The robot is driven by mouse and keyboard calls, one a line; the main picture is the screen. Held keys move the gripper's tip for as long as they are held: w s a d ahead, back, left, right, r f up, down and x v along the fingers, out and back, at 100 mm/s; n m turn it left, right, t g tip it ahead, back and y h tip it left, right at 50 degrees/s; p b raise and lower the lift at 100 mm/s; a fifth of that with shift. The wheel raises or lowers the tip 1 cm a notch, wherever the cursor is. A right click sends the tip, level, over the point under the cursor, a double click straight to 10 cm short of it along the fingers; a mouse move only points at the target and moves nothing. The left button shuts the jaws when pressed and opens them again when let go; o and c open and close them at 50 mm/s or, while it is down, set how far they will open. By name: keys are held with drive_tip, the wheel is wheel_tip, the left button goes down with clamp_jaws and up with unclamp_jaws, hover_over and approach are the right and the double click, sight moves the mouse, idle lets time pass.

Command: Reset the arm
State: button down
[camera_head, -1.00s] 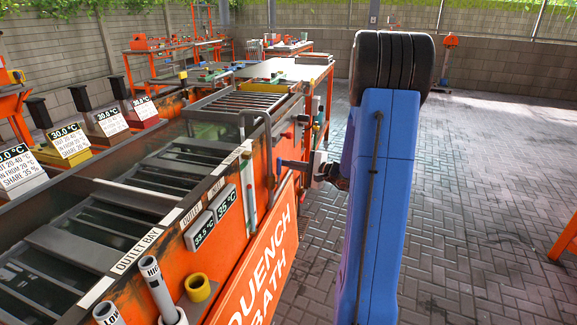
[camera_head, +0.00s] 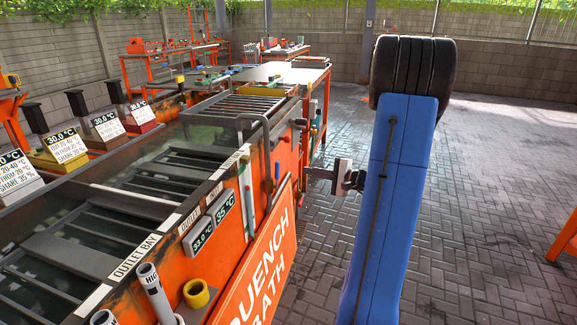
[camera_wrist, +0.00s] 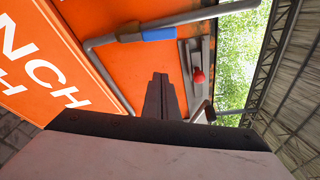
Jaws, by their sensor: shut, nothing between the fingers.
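My gripper (camera_head: 310,171) is shut and empty beside the right side of the orange quench bath (camera_head: 232,260). Its dark fingers point left toward the bath in the head view. In the wrist view the closed fingers (camera_wrist: 160,78) point at the orange panel, with nothing between them. My blue arm stands upright at the right of the bath and hides part of the floor behind it.
A grey pipe handle with a blue sleeve (camera_wrist: 150,34) crosses close to the fingers in the wrist view. A red knob (camera_wrist: 198,75) is to their right. An orange bench (camera_head: 312,95) stands behind the bath. The paved floor (camera_head: 490,200) at the right is open.

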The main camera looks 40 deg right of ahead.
drive_tip(key=s+a+r+n+g+y, duration=0.1)
drive_tip(key=s+a+n+g, duration=0.2)
drive_tip(key=a, duration=0.7)
drive_tip(key=s+a+r+n+g+y, duration=0.1)
drive_tip(key=s+a+n+g, duration=0.2)
drive_tip(key=a, duration=0.6)
drive_tip(key=s+a+r+n+g+y, duration=0.1)
drive_tip(key=s+a+n+g, duration=0.25)
drive_tip(key=a, duration=0.65)
drive_tip(key=s+a+n+g+h, duration=0.35)
drive_tip(key=s+a, duration=0.25)
drive_tip(key=s, duration=0.4)
drive_tip(key=s+d+r+n+t+h, duration=0.1)
drive_tip(key=s+n+h, duration=0.4)
drive_tip(key=s, duration=0.5)
drive_tip(key=shift+s+d+t, duration=0.25)
drive_tip(key=shift+d+t, duration=0.45)
drive_tip(key=shift+d, duration=0.05)
